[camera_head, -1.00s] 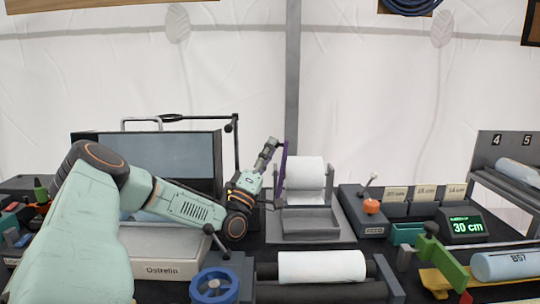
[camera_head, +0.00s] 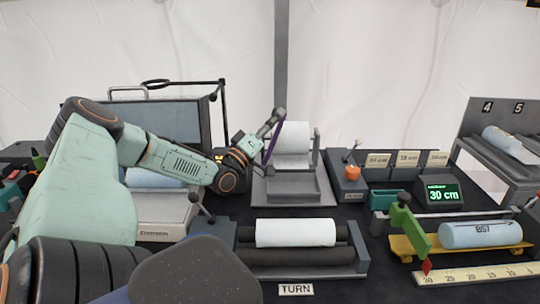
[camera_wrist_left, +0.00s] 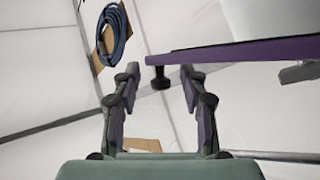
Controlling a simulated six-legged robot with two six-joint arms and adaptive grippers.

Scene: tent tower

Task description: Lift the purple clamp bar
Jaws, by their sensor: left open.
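The purple clamp bar (camera_head: 274,141) is a thin bar slanting beside the left side of the white roll (camera_head: 292,138) on its grey stand. In the left wrist view the bar (camera_wrist_left: 240,52) runs in from the right, and a short black knob (camera_wrist_left: 160,82) hangs under its left end. My left gripper (camera_head: 276,117) is at the bar's upper end. In the left wrist view it (camera_wrist_left: 160,72) is open, with one finger on each side of the knob. A gap shows on both sides. My right gripper is not in view.
The grey stand (camera_head: 290,190) sits under the roll. A box with an orange knob (camera_head: 352,173) is to its right. A lower roller with a white sleeve (camera_head: 295,233) lies in front. A grey-screened machine (camera_head: 165,125) stands behind my left arm. A green display (camera_head: 443,194) is at right.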

